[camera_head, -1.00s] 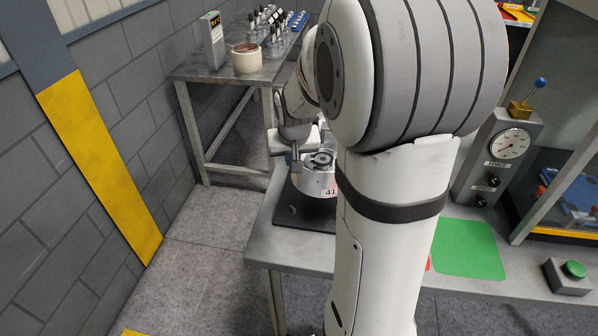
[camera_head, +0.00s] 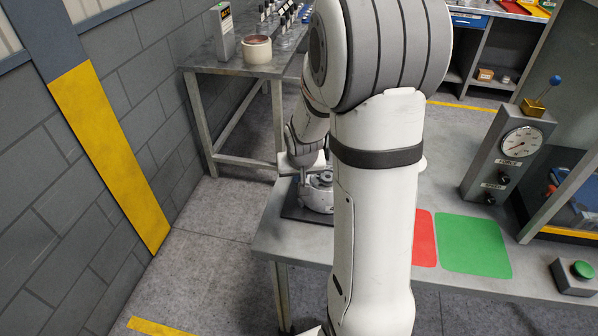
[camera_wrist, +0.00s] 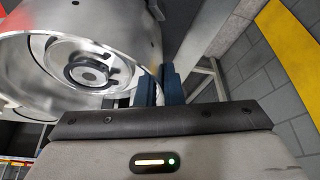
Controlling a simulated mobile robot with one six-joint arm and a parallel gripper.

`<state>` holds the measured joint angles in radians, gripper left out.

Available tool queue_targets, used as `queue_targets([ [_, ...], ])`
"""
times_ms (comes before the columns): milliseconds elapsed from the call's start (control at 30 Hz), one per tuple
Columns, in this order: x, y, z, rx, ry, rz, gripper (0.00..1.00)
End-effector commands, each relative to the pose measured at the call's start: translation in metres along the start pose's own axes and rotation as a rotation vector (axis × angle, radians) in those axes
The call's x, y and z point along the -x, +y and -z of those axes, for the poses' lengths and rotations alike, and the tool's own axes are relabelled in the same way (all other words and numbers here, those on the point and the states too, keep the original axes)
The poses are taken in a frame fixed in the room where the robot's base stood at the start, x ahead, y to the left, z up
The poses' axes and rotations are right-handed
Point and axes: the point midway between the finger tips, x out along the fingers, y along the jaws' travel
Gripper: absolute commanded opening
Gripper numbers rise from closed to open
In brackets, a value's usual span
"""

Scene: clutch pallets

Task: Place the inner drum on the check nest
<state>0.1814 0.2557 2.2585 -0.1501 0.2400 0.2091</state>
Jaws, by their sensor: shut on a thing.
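The inner drum (camera_head: 315,198) is a silver metal cup with a round hub inside. In the head view it is low over a dark square plate (camera_head: 288,212) at the left end of the bench, partly behind my arm. I cannot tell whether it touches what is under it. In the wrist view the open side of the drum (camera_wrist: 125,22) fills the upper left. My gripper (camera_wrist: 160,84) is shut on the drum's wall, with the blue fingers either side of it. The check nest is not clearly visible; the drum and my arm hide the plate's middle.
On the bench (camera_head: 460,287), a red patch (camera_head: 424,240) and green patch (camera_head: 473,246) lie right of my arm. A gauge stand (camera_head: 508,155) and green button box (camera_head: 575,275) stand farther right. A second table (camera_head: 215,62) holds a pale round container (camera_head: 257,50) behind.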

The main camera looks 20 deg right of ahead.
Motion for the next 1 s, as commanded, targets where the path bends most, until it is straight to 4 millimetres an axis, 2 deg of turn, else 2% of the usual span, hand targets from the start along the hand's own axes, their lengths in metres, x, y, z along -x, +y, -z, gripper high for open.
queue_targets([
  [233, -0.001, -0.001, 0.002, 0.002, 0.008, 0.001, 0.0],
  [267, -0.003, 0.0, -0.001, 0.0, 0.0, 0.0, 0.08],
  [300, -0.002, 0.0, -0.001, 0.0, 0.0, 0.0, 0.11],
  [533, -0.002, -0.001, -0.001, 0.001, 0.0, 0.0, 0.29],
  [867, 0.003, -0.001, 0.001, 0.001, 0.0, 0.001, 0.29],
  [1000, 0.02, -0.001, 0.002, 0.0, 0.005, 0.001, 0.29],
])
